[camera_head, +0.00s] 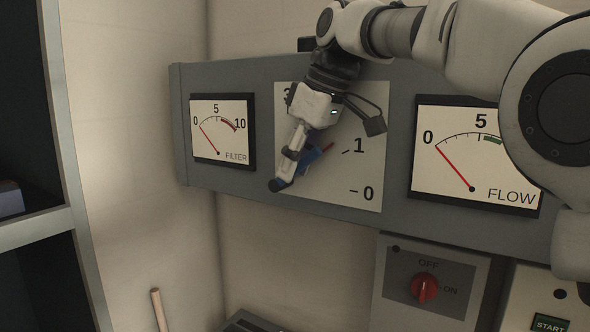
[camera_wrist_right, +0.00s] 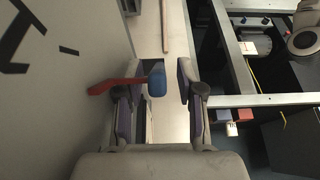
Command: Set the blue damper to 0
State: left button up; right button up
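The blue damper (camera_head: 312,156) is on a white scale plate (camera_head: 352,118) with marks 1 and 0 readable and a partly covered 3. Its red tip points up and right, near the 1 mark. My right gripper (camera_head: 284,168) is in front of the plate and hides part of the damper. In the right wrist view, the damper's blue end (camera_wrist_right: 157,82) is between the parted fingers (camera_wrist_right: 158,88), with a gap on the right finger's side. Contact with the left finger is unclear. A red arm (camera_wrist_right: 112,84) runs from the blue end toward the plate. My left gripper is not in view.
A FILTER gauge (camera_head: 222,146) is left of the plate and a FLOW gauge (camera_head: 465,180) is right of it. Below are a red OFF/ON knob (camera_head: 424,288) and a green START button (camera_head: 550,324). A dark rack (camera_head: 50,232) stands at the left.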

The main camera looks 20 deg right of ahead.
jog(key=shift+w+f, duration=0.2)
jog(key=shift+f, duration=0.2)
grip_shut()
jog(key=b, duration=0.1)
jog(key=f+b, duration=0.1)
jog(key=shift+s+d+t+y+b, duration=0.1)
jog(key=shift+s+t+y+b, duration=0.1)
jog(key=shift+t+y+b, duration=0.15)
jog(key=shift+r+t, duration=0.1)
jog(key=shift+t, duration=0.15)
jog(key=shift+r, duration=0.2)
grip_release()
jog(key=v, duration=1.2)
